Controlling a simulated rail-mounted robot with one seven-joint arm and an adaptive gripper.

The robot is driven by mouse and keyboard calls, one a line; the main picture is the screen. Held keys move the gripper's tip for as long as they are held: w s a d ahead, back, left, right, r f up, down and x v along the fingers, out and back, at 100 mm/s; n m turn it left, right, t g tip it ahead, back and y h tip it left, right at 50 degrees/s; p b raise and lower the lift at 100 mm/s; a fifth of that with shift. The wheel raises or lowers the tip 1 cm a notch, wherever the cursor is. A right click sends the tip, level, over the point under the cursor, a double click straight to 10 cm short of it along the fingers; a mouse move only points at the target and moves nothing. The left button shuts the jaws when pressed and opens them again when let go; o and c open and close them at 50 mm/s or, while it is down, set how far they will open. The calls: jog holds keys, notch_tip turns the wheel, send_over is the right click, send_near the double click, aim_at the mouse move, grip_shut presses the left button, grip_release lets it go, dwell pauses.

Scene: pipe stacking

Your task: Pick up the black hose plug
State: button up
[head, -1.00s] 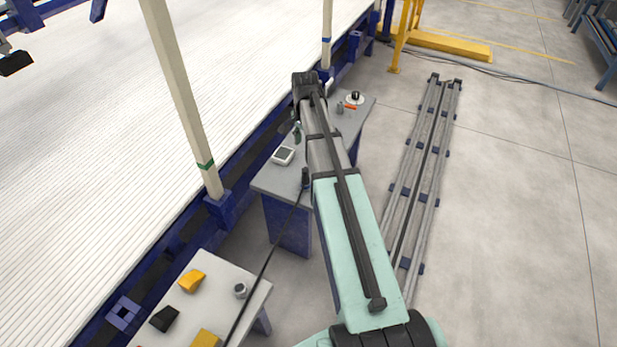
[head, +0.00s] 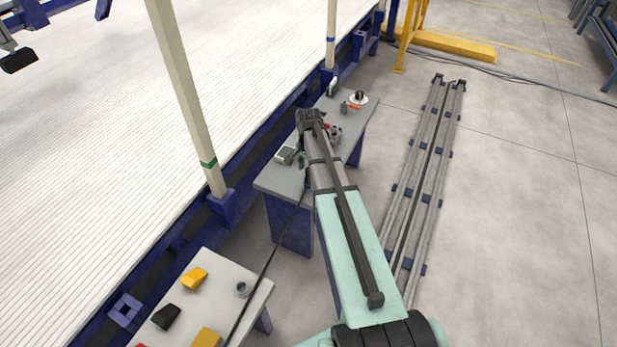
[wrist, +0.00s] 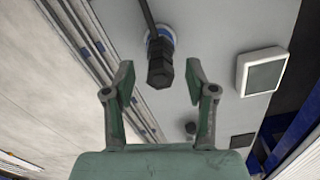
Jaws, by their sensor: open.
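The black hose plug (wrist: 160,66) shows in the wrist view, a ribbed dark cylinder with a black hose running from it to the top edge. A blue and white ring shows around or behind its far end. My gripper (wrist: 159,78) is open, one finger on each side of the plug, with visible gaps between the fingers and the plug. How far the plug lies beyond the fingertips is hard to tell. In the head view my arm largely hides the gripper, and the hose (head: 270,258) runs up to the grey table (head: 278,180).
A white box with a dark screen (wrist: 262,72) lies right of the gripper; it also shows in the head view (head: 287,154). Small items, including a white disc (head: 358,98), sit at the table's far end. A pipe rack (head: 425,180) stands on the floor to the right.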

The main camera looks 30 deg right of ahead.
notch_tip(320, 180, down, 2)
jog(key=shift+f, duration=0.1)
grip_shut()
jog(key=shift+r, duration=0.2)
notch_tip(320, 180, up, 20)
dwell(0.7)
notch_tip(320, 180, up, 8)
jog(key=p, duration=0.6)
jog(key=shift+p, duration=0.4)
jog(key=shift+f, duration=0.1)
dwell(0.3)
